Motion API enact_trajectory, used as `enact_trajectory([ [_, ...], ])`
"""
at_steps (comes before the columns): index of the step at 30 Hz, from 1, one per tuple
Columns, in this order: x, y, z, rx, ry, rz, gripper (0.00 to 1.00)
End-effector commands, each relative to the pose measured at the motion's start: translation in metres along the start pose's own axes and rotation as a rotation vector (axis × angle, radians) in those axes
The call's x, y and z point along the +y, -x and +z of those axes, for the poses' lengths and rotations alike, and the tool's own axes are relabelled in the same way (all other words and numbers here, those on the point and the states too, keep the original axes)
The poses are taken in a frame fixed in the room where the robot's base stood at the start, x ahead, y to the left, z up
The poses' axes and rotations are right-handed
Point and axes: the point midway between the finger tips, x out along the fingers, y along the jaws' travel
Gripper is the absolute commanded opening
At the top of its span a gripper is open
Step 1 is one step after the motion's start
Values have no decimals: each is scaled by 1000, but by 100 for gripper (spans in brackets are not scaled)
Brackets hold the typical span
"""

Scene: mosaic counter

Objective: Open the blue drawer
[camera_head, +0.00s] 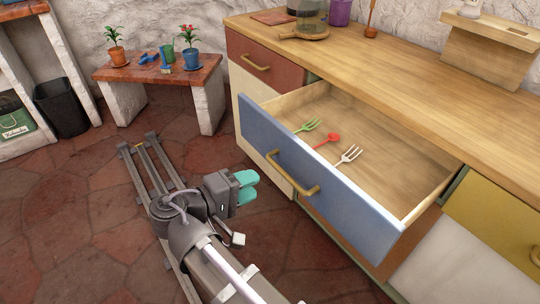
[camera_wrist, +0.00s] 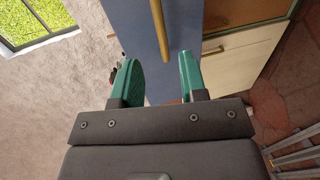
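The blue drawer (camera_head: 310,180) is pulled well out of the counter in the head view. Its wooden inside shows a green fork (camera_head: 308,126), a red spoon (camera_head: 328,139) and a white fork (camera_head: 349,155). Its brass handle (camera_head: 292,175) runs along the blue front. My gripper (camera_head: 247,186), with teal fingers, is in front of the drawer, to the left of the handle and apart from it. In the wrist view, the fingers (camera_wrist: 159,80) are spread with nothing between them. The handle (camera_wrist: 159,28) and blue front (camera_wrist: 180,35) lie beyond the fingertips.
A red drawer (camera_head: 265,62) and a yellow drawer (camera_head: 495,215) flank the blue one. The wooden countertop (camera_head: 400,85) holds a glass jar (camera_head: 312,14). A low bench (camera_head: 155,72) with potted plants stands at the back left. The tiled floor left of the counter is mostly clear.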

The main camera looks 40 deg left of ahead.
Motion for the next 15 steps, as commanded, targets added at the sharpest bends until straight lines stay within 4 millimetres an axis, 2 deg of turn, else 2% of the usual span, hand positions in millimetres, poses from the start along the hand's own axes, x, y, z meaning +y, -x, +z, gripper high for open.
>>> enact_trajectory([
  [5,-1,-11,1,-2,0,0,39],
  [15,-2,-86,1,-3,-1,0,39],
])
